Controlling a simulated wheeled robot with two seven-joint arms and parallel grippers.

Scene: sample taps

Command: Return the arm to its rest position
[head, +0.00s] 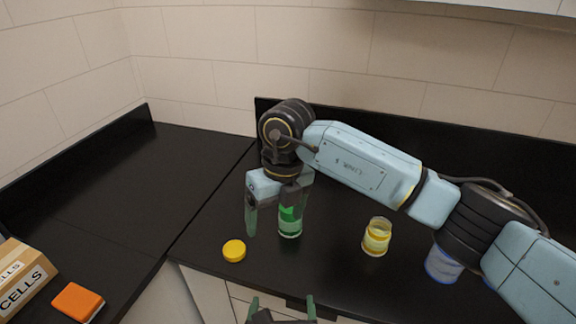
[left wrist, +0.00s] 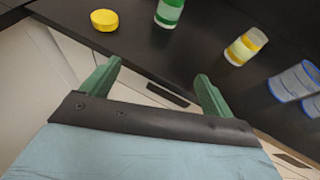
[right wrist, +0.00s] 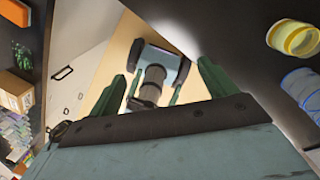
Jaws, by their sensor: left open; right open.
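My right arm comes in from the right in the head view. Its gripper (head: 275,205) is open and points down, with one finger overlapping the green jar (head: 290,222) in the picture. In the right wrist view the right gripper (right wrist: 163,85) has nothing between its fingertips but a view of the floor and my left gripper below. My left gripper (head: 282,305) is open and empty at the bottom of the head view. In the left wrist view the left gripper (left wrist: 158,72) is in front of the counter edge, clear of the jars.
A yellow lid (head: 234,250), a yellow jar (head: 377,237) and a blue jar (head: 442,264), partly behind my right arm, are on the black counter (head: 330,265). A cardboard box (head: 25,280) and an orange block (head: 77,302) are at the lower left. The left counter's back is bare.

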